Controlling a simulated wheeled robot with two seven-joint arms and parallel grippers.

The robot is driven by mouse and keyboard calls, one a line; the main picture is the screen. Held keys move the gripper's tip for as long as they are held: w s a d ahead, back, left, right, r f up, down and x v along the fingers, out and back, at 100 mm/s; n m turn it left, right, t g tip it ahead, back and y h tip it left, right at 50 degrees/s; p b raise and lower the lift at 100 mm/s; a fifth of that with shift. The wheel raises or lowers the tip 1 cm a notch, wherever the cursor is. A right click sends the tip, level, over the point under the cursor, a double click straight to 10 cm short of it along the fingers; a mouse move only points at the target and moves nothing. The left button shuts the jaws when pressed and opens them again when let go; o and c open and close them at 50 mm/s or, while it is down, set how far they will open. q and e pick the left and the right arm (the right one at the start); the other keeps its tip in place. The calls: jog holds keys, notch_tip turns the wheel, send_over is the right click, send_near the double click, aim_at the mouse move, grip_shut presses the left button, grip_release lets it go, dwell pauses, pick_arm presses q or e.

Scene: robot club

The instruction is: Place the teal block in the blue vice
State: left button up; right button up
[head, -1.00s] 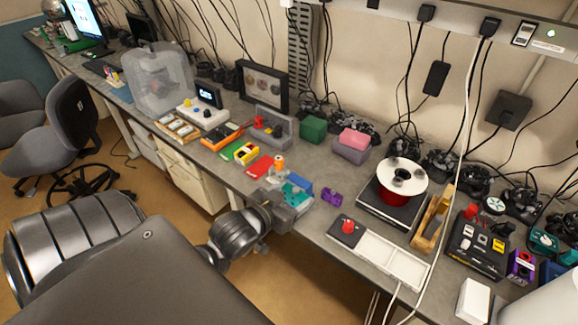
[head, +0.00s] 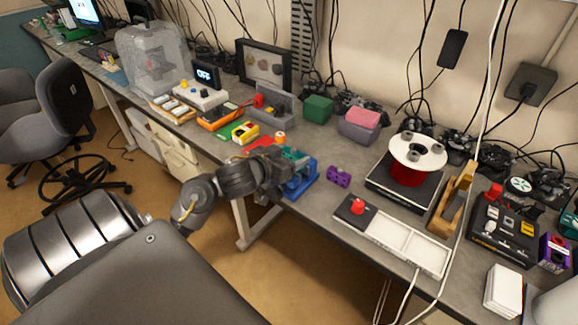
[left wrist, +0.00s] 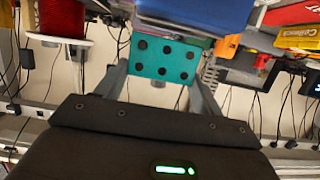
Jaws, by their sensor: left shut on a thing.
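My left gripper (head: 284,167) is at the front edge of the bench, shut on the teal block. The teal block (head: 291,153) shows only in part in the head view, mostly behind the gripper. In the left wrist view the teal block (left wrist: 164,60) is plain, with black dots on its face, between the two fingers. The blue vice (head: 303,182) stands on the bench right by the gripper, partly covered by it. It also shows at the top of the left wrist view (left wrist: 195,11). I cannot tell whether block and vice touch. My right gripper is not in view.
A purple block (head: 339,176) lies right of the vice. An orange-and-white spool (head: 280,138), a red packet (head: 262,143) and a yellow item (head: 245,132) lie behind and left. A white tray (head: 415,245) with a red button is further right.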

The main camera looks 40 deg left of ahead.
pick_arm(q)
jog(key=shift+w+a+f, duration=0.25)
jog(key=shift+f, duration=0.1)
jog(key=shift+w+a+f+b, duration=0.1)
jog(key=shift+f+b, duration=0.2)
jog(key=shift+f, duration=0.65)
jog(key=shift+w+a+f+b, duration=0.1)
jog(key=shift+f+b, duration=0.2)
jog(key=shift+f, duration=0.6)
jog(key=shift+f, duration=0.1)
jog(key=o, duration=1.1)
jog(key=shift+f, duration=0.1)
jog(key=shift+s+r, duration=0.1)
jog(key=shift+r, duration=0.1)
jog(key=p+v, duration=0.2)
jog(key=v, duration=0.9)
jog(key=shift+s+d+r+p, duration=0.1)
jog(key=shift+s+r+p, duration=0.05)
jog(key=shift+s+p, duration=0.25)
